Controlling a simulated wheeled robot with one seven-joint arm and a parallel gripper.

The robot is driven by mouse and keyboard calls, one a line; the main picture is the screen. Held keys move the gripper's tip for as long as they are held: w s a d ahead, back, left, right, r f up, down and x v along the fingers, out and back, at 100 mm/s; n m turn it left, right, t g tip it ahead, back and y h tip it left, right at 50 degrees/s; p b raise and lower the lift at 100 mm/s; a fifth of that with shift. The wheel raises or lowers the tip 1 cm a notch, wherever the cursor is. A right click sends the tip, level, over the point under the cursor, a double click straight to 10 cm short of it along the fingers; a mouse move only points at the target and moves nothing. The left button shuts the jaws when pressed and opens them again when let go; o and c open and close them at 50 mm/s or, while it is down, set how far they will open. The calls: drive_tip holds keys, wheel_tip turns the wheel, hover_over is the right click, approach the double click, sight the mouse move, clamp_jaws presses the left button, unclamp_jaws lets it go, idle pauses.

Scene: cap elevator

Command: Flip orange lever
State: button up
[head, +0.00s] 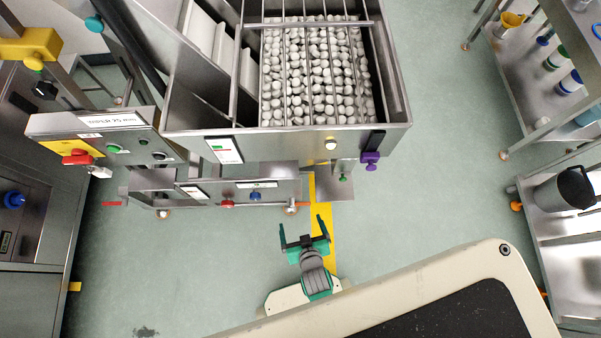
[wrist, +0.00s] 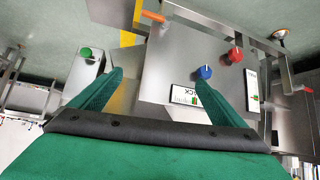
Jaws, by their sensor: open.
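A small orange lever (head: 299,204) sticks out at the right end of the low steel control box in the head view. It also shows near the top of the wrist view (wrist: 153,16), by the box's corner. A second orange-red bar (head: 113,203) juts out at the left end and appears at the right of the wrist view (wrist: 303,88). My green gripper (head: 302,232) is open and empty, just in front of the right-end lever and apart from it. In the wrist view its fingers (wrist: 158,82) are spread, with the right fingertip overlapping the panel near the blue knob.
The panel holds a blue knob (head: 255,196) and a red knob (head: 227,204). A green button (head: 343,178) is on a steel part to the right. Above stands a hopper (head: 185,143) with white caps and a purple clamp (head: 370,160). Floor (head: 430,190) to the right is clear.

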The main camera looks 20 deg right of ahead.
sight(300, 203)
drive_tip(key=shift+w+d+f+m+g, duration=0.4)
drive_tip(key=shift+w+d+f+g, duration=0.35)
drive_tip(key=shift+w+f, duration=2.35)
drive_tip(key=shift+w+d+f+m+g, duration=0.5)
drive_tip(key=shift+w+f+g, duration=0.65)
drive_tip(key=shift+f, duration=3.8)
drive_tip(key=shift+w+d+f+m+g, duration=0.3)
drive_tip(key=shift+w+d+f+g, duration=0.45)
drive_tip(key=shift+w+f, duration=2.45)
drive_tip(key=shift+s+f, duration=0.8)
drive_tip(key=shift+s, duration=0.05)
drive_tip(key=c, duration=1.5)
